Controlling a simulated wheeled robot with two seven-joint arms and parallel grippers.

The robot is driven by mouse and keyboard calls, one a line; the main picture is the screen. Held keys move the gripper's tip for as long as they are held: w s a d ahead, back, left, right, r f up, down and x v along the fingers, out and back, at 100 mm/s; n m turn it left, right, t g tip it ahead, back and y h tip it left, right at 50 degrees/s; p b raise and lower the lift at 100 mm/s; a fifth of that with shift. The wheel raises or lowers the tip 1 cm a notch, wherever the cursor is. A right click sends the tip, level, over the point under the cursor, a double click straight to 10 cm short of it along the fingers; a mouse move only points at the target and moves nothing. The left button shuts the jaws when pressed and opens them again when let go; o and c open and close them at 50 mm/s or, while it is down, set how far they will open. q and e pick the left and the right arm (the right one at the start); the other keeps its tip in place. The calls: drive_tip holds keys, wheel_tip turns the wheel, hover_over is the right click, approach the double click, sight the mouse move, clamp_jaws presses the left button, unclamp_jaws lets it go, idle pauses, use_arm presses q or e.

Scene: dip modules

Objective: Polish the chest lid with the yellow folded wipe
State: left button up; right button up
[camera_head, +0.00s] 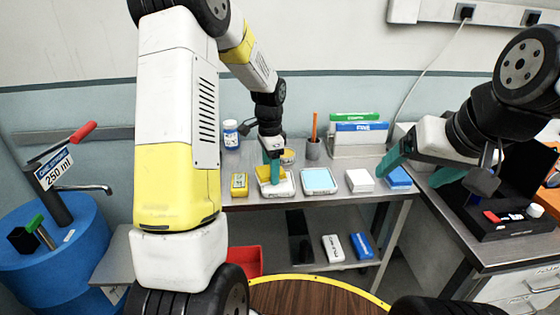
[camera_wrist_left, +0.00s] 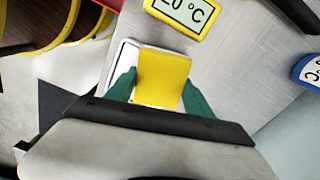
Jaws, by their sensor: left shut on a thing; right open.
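The yellow folded wipe (camera_head: 264,173) is at a white shallow tray (camera_head: 284,188) on the metal bench. My left gripper (camera_head: 273,172) is shut on the wipe from above. In the left wrist view the wipe (camera_wrist_left: 163,78) sits between the green fingers of my left gripper (camera_wrist_left: 160,92), with the white tray's rim (camera_wrist_left: 117,62) beside it. I cannot tell whether the wipe still touches the tray. My right gripper (camera_head: 420,169) is open and empty, to the right above the bench end. I cannot surely identify the chest lid; an open black case (camera_head: 514,224) stands on the right counter.
A yellow thermometer (camera_head: 239,184) stands left of the tray. A light blue-topped tray (camera_head: 319,181), a white block (camera_head: 359,180) and a blue box (camera_head: 398,177) are to its right. An orange-stick cup (camera_head: 313,150) and a labelled rack (camera_head: 358,143) stand behind.

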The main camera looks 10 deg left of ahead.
use_arm(q)
drive_tip(key=shift+r, duration=3.45)
drive_tip(key=shift+s, duration=0.1)
